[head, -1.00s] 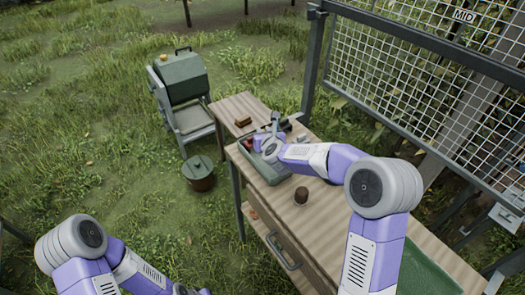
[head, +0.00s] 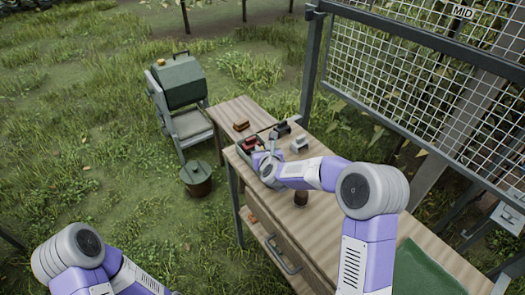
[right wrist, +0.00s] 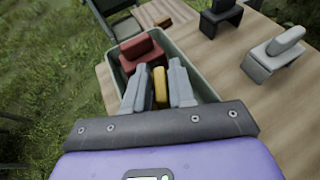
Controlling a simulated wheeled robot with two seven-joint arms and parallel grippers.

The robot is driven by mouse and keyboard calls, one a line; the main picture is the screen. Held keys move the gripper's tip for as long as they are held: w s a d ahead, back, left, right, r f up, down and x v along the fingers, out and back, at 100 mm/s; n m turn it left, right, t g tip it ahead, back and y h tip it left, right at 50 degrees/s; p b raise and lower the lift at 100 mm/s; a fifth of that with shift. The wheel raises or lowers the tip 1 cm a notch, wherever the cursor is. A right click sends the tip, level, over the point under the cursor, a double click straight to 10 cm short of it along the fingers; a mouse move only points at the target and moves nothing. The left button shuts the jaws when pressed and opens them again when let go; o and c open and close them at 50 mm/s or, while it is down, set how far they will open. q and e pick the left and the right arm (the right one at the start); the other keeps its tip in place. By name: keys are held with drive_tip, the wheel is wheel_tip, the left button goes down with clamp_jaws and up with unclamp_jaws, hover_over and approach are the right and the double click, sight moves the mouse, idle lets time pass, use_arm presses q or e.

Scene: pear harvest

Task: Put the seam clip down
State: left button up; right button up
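My right gripper (right wrist: 160,88) is over the grey-green tray (right wrist: 190,55) on the table, its fingers pointing into it. A narrow yellow piece (right wrist: 160,86) stands between the two fingers, with the pads close on both sides; I take it to be the seam clip. Its lower part is hidden, so I cannot tell whether it touches the tray floor. In the head view the right gripper (head: 271,150) hides most of the tray (head: 243,153) and the yellow piece does not show. A red clip-like piece (right wrist: 140,52) lies at the tray's far end. My left gripper is out of view.
A black clip-like piece (head: 283,129) and a grey one (head: 299,145) stand on the wooden table (head: 330,222) beside the tray. A brown block (head: 241,125) lies beyond it. A small brown object (head: 301,197) stands near my right forearm. A mesh fence (head: 420,75) rises at the right.

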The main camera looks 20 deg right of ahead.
drive_tip(key=o, duration=0.3)
drive_tip(key=shift+r+p, duration=0.2)
drive_tip(key=shift+p, duration=0.1)
drive_tip(key=v, duration=1.2)
drive_tip(key=shift+a+p, duration=0.1)
drive_tip(key=shift+p, duration=0.25)
